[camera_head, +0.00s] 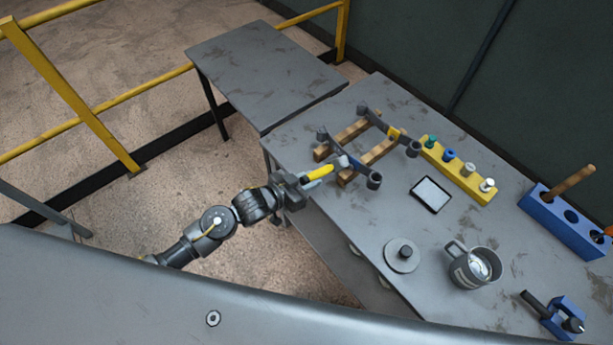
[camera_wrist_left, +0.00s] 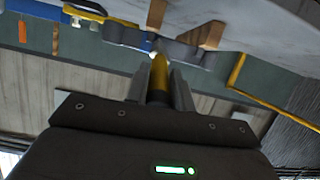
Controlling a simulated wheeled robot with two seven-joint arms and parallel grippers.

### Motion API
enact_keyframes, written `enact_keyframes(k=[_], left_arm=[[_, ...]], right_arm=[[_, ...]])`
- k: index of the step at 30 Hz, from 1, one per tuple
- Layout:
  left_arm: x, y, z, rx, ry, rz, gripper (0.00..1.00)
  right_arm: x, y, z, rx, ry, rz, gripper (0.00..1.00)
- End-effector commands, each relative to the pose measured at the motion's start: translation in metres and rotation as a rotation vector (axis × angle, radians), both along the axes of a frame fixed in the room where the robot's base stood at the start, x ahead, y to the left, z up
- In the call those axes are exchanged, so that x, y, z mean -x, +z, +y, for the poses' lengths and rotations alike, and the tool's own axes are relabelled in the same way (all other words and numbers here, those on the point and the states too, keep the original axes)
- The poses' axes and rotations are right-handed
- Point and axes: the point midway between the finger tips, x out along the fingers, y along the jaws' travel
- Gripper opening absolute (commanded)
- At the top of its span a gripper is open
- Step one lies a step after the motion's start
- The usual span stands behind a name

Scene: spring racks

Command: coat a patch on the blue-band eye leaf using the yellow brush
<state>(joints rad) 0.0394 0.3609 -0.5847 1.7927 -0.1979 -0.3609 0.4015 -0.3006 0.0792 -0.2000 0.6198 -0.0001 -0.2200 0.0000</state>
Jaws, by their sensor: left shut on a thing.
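The yellow brush (camera_head: 320,171) is held in my left gripper (camera_head: 303,181), which is shut on its handle. The brush also shows in the left wrist view (camera_wrist_left: 158,75), pointing away from the gripper. Its pale head is at the near leaf, the one with the blue band (camera_head: 335,147). I cannot tell whether the bristles touch that leaf. The leaf lies across two wooden bars (camera_head: 382,151) and ends in a dark eye (camera_head: 374,181). Beyond it lies a second leaf with a yellow band (camera_head: 394,133). My right gripper is not in view.
To the right are a yellow rack (camera_head: 460,175) with several coloured pegs, a dark tablet (camera_head: 431,195), a round disc (camera_head: 402,257), a metal mug (camera_head: 471,272) and a blue holder (camera_head: 563,222). A second blue fixture (camera_head: 562,318) sits near the front. Another table (camera_head: 265,70) stands empty behind.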

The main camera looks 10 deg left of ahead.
Motion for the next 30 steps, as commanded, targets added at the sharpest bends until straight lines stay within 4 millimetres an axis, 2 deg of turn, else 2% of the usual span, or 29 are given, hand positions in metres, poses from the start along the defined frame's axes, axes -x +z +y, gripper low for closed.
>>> enact_keyframes(k=[1,8,21,30], left_arm=[[0.005,0.001,-0.003,0.001,-0.011,0.005,0.00],[0.004,-0.002,-0.001,-0.001,-0.013,0.006,0.01],[-0.018,-0.001,0.029,-0.002,-0.004,0.005,0.00],[-0.023,-0.001,0.034,-0.002,-0.003,0.004,0.00]], right_arm=[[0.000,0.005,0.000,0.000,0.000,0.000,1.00],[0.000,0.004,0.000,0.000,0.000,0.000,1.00],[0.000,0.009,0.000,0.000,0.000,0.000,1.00],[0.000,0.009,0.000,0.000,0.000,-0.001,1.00]])
